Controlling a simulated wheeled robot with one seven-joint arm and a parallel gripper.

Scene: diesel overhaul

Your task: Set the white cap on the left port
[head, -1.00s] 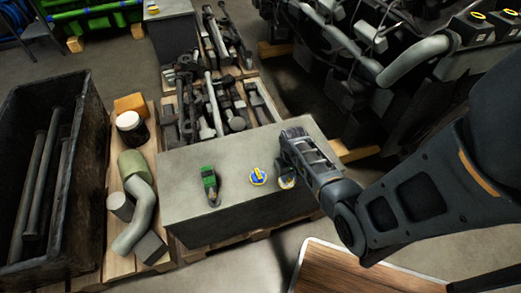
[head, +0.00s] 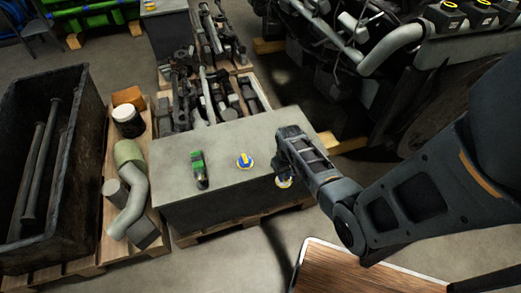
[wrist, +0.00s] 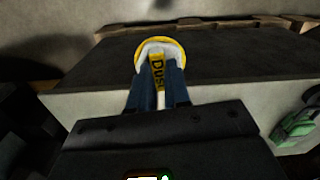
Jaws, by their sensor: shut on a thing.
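My gripper (head: 284,175) is shut on the white cap, which has a yellow rim and a yellow lettered grip. In the wrist view the white cap (wrist: 145,57) sits between the two blue fingers of my gripper (wrist: 158,84). In the head view the cap (head: 284,183) is mostly hidden under the gripper, by the right front of a grey block. Black fittings with yellow rings stand on the engine at the top right; the leftmost (head: 447,6) may be the left port, but I cannot tell.
The grey block (head: 215,145) bears a blue-and-yellow cap (head: 245,161) and a green-and-black item (head: 199,169). A dark crate (head: 88,160) and pallets of parts stand left and behind. The engine (head: 400,70) fills the upper right. Open floor (head: 240,262) shows in front.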

